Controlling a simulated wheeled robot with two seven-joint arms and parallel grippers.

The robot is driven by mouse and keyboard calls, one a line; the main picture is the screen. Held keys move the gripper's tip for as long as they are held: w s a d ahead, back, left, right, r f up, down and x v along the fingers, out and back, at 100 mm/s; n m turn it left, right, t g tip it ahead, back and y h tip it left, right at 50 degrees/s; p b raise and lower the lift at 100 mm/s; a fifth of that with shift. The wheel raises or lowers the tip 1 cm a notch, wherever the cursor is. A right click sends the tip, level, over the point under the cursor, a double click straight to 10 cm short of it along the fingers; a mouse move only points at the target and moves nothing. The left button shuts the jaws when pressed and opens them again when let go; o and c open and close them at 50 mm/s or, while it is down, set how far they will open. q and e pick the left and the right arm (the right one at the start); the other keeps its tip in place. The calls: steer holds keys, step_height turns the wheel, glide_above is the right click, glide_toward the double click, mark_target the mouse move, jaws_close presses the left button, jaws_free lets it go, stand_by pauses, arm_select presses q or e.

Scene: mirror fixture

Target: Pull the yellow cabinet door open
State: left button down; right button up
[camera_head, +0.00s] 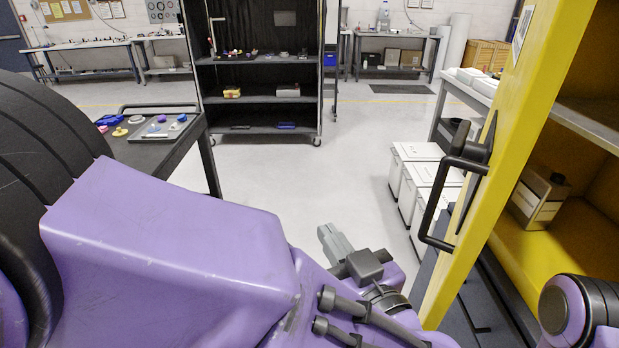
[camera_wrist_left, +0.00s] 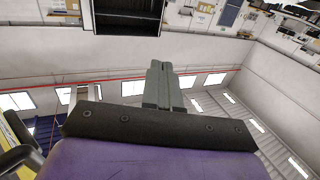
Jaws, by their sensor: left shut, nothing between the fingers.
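The yellow cabinet door (camera_head: 515,115) stands open at the right of the head view, with the yellow cabinet interior (camera_head: 585,235) showing to its right. Its black bar handle (camera_head: 437,205) faces left. The handle also shows at the lower left edge of the left wrist view (camera_wrist_left: 18,158). My left gripper (camera_head: 325,232) is left of the handle and lower in the picture, apart from it. Its grey fingers (camera_wrist_left: 160,65) are together with nothing between them. My right gripper is not in view; only part of my right arm shows at the lower right.
A box (camera_head: 540,197) sits inside the cabinet. White bins (camera_head: 418,180) stand on the floor left of the door. A dark table (camera_head: 165,150) with small items is at left, and a black shelf rack (camera_head: 262,105) stands behind. The floor between is clear.

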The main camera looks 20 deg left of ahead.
arm_select(q)
steer(key=p+x, duration=0.2)
steer(key=x, duration=1.1)
steer(key=shift+w+p, duration=0.4)
steer(key=shift+f, duration=0.15)
stand_by(0.6)
